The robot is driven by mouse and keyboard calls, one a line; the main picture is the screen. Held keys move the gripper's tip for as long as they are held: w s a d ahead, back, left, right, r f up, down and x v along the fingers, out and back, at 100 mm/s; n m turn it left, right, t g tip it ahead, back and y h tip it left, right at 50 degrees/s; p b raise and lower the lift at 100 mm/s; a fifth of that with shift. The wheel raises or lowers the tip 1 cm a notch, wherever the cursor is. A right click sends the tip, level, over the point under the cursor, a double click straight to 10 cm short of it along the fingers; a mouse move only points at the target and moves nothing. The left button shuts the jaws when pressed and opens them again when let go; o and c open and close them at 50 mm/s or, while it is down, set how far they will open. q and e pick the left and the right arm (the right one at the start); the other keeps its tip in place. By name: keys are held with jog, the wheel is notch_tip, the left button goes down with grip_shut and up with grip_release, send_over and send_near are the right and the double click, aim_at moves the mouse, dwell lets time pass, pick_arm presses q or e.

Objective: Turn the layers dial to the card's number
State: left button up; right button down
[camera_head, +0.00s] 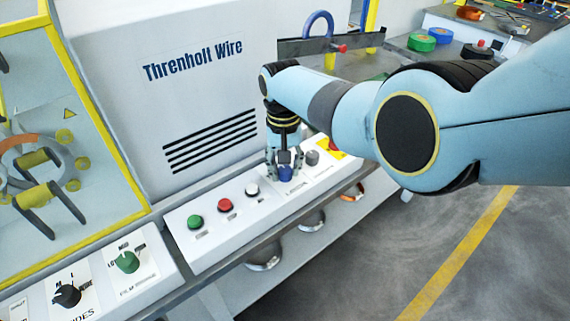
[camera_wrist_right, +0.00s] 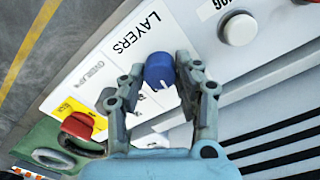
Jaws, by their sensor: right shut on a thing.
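The blue layers dial (camera_head: 285,174) is on the sloped white control panel (camera_head: 183,241), right of the white button. My right gripper (camera_head: 284,166) reaches down over it from above. In the right wrist view the dial (camera_wrist_right: 159,68) sits between the two fingertips of my right gripper (camera_wrist_right: 160,74), which is shut on it. The word LAYERS (camera_wrist_right: 137,34) is printed beside the dial. Scale marks under the dial are partly hidden by the fingers, and I cannot read the setting. I cannot make out a card with a number. My left gripper is not in view.
Green (camera_head: 195,222), red (camera_head: 225,205) and white (camera_head: 252,189) buttons line the panel. A grey knob (camera_head: 312,157) is close right of my gripper. A red knob (camera_wrist_right: 78,125) sits on yellow beyond. Green (camera_head: 128,262) and black (camera_head: 68,295) dials are lower left.

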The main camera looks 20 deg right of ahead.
aim_at(284, 168)
jog(key=m, duration=0.5)
jog(key=shift+m, duration=0.3)
jog(key=m, duration=0.4)
jog(key=shift+m, duration=0.3)
jog(key=c, duration=0.9)
grip_release()
jog(key=shift+c, duration=0.2)
notch_tip(284, 168, up, 12)
jog(key=shift+w, duration=0.15)
